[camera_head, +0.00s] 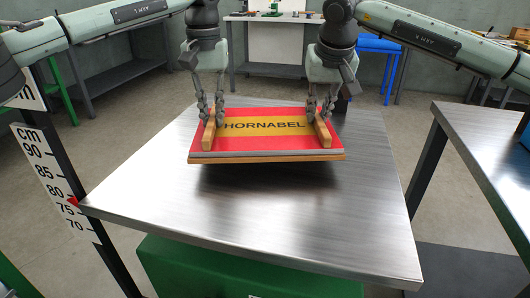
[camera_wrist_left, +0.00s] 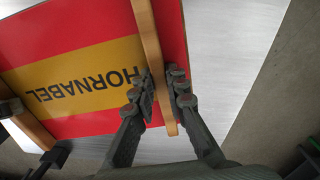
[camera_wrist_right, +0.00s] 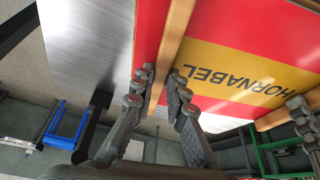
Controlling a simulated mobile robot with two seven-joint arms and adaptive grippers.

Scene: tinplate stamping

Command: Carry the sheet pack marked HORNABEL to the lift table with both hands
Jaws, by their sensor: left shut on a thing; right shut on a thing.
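The sheet pack marked HORNABEL (camera_head: 265,142) is red with a yellow band and has two wooden bars across its top. It hangs over the steel top of the lift table (camera_head: 300,225), with a dark shadow under it, so it seems a little above the surface. My left gripper (camera_head: 211,118) is shut on the left wooden bar, also seen in the left wrist view (camera_wrist_left: 157,65). My right gripper (camera_head: 319,115) is shut on the right wooden bar, also seen in the right wrist view (camera_wrist_right: 172,45). The pack looks roughly level.
A height scale (camera_head: 55,178) in cm stands at the left, its red pointer between 75 and 80. Another steel table (camera_head: 490,150) stands at the right. A workbench (camera_head: 275,18) and a blue stool (camera_head: 378,45) are at the back. The tabletop in front of the pack is clear.

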